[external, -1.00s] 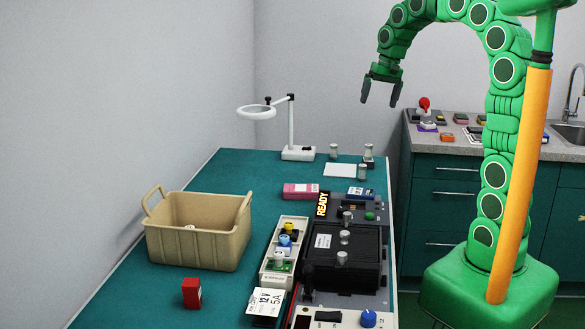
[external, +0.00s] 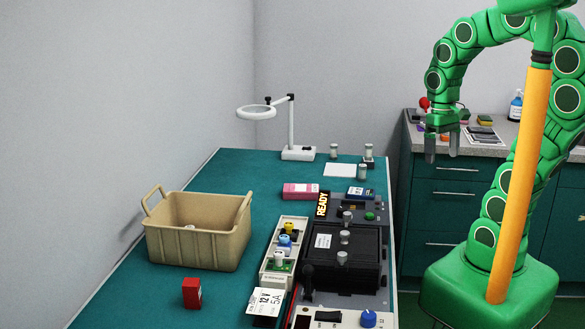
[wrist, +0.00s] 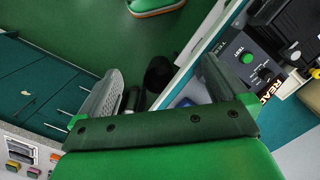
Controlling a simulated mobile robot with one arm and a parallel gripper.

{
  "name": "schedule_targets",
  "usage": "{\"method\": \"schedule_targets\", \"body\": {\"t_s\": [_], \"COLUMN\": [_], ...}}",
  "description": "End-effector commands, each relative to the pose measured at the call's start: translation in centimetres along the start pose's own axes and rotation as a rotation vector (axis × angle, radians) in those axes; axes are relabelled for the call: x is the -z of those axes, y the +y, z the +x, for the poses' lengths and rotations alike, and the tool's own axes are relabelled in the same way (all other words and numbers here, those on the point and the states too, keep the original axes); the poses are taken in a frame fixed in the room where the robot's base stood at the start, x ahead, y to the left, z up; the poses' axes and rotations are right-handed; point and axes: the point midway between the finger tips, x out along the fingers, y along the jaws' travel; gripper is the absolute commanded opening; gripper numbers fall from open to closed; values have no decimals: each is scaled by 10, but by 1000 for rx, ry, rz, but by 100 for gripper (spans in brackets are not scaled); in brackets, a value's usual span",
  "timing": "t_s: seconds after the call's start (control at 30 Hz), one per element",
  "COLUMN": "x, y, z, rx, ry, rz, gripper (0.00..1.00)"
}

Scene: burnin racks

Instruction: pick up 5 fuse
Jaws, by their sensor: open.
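Small grey-capped cylinders that look like fuses stand at the back of the bench: one by the lamp (external: 334,151), one at the right edge (external: 368,152) and one beside the white sheet (external: 362,172). Similar ones stand along the black rack unit, at its back (external: 347,217), middle (external: 345,237) and front (external: 342,258). Their markings are too small to read, so I cannot tell which is the 5 fuse. My gripper (external: 442,150) is open and empty, right of the bench in the air. In the wrist view its fingers (wrist: 158,85) are wide apart with nothing between.
Left are a tan bin (external: 197,249), a red block (external: 192,293) and a narrow white tray (external: 268,277). A magnifier lamp (external: 298,153) stands behind. A sink counter (external: 480,152) is at right.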

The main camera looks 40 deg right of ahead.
Motion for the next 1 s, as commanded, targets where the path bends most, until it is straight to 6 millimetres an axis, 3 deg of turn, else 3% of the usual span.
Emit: {"method": "schedule_targets", "body": {"t_s": [0.2, 0.47, 0.73, 1.0], "x": [-41, -50, -50, -50], "y": [4, 5, 5, 5], "z": [22, 27, 27, 27], "rx": [-17, -21, -21, -20], "ry": [-37, -44, -44, -44], "rz": [-38, -48, -48, -47], "gripper": [100, 100, 61, 59]}}
